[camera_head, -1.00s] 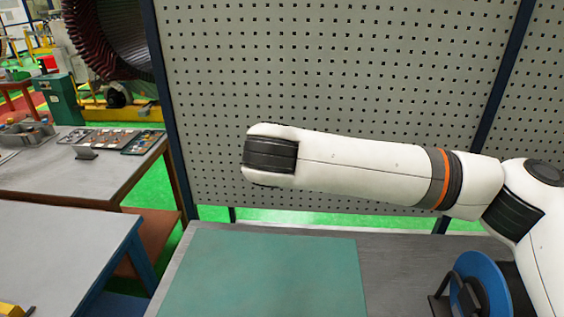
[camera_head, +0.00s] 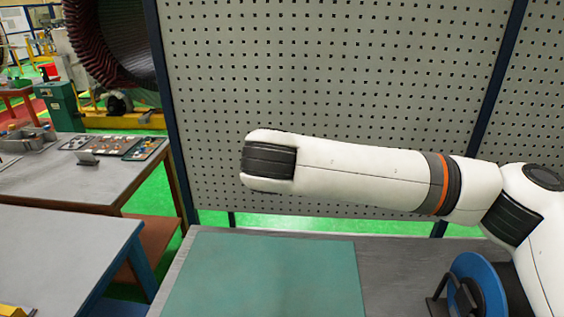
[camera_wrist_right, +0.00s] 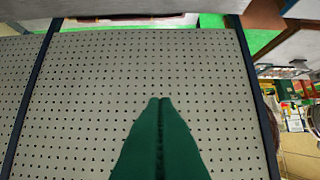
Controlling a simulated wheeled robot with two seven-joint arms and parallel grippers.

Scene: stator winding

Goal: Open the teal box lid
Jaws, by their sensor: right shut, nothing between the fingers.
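A teal, box-like cabinet (camera_head: 62,108) stands at the back left in the head view, far from my right arm. It is small in view, and I cannot tell whether it has a lid. A flat teal surface (camera_head: 265,275) lies on the grey bench below my right arm; it looks like a mat, and its near edge is cut off. My right gripper (camera_wrist_right: 160,101) shows in the right wrist view with its green fingers shut and empty in front of the pegboard. The head view shows my right arm but not its fingers. My left gripper is out of view.
A perforated panel (camera_head: 330,70) stands behind the bench. A blue spool (camera_head: 478,280) sits at the bench's right. A blue-edged table (camera_head: 60,250) is at the left; behind it, another table (camera_head: 50,185) holds trays (camera_head: 105,147). Green floor shows between tables and panel.

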